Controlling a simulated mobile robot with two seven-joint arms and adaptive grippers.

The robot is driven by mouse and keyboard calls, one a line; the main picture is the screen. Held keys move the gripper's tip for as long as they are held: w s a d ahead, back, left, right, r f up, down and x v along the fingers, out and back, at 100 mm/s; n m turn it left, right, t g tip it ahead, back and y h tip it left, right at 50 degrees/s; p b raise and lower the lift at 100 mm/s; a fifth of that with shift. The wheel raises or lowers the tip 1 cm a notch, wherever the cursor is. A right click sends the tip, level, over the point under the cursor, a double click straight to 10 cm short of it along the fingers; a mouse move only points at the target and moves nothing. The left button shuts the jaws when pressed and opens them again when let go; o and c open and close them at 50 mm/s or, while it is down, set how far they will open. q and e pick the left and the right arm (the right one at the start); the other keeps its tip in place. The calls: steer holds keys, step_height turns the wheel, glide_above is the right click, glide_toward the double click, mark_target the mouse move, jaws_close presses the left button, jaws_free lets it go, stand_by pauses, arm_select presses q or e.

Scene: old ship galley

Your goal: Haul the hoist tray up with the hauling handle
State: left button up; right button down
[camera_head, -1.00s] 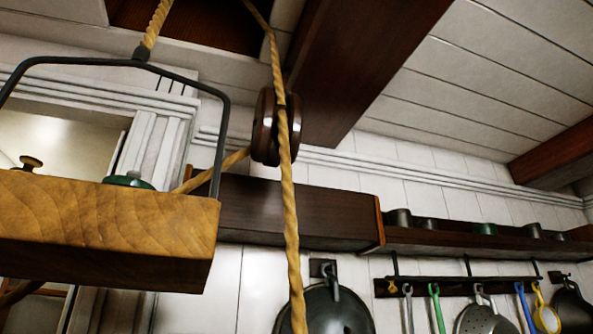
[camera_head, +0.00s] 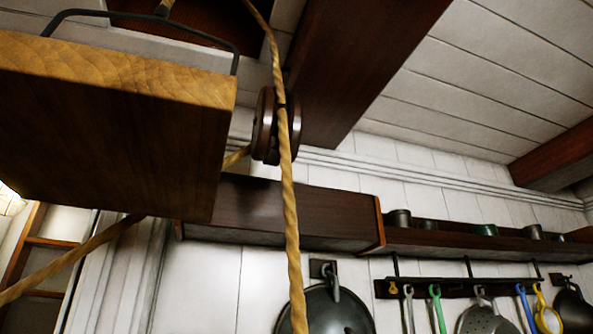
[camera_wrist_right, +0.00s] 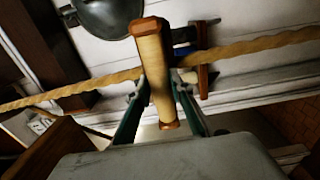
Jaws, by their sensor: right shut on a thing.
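The hoist tray (camera_head: 110,130), a thick wooden board hung from a dark metal bail (camera_head: 150,27), is at the upper left in the head view. I see its underside and front edge; its top is hidden. A tan rope (camera_head: 289,210) runs down past a dark wooden pulley (camera_head: 265,125). In the right wrist view the hauling handle (camera_wrist_right: 155,75), a pale roll with brown ends, stands between the green fingers of my right gripper (camera_wrist_right: 160,95), which is shut on it. A rope crosses behind the handle. My left gripper is in neither view.
A dark beam (camera_head: 350,70) crosses the ceiling. A wooden shelf (camera_head: 285,212) with cups runs along the white wall. A dark pan (camera_head: 327,308) and several utensils hang below it. Another rope (camera_head: 70,260) slants under the tray.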

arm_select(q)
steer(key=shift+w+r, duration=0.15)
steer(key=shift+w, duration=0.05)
arm_select(e)
step_height(320, 180, down, 13)
steer(key=shift+s+d, duration=0.45)
steer(key=shift+r, duration=0.1)
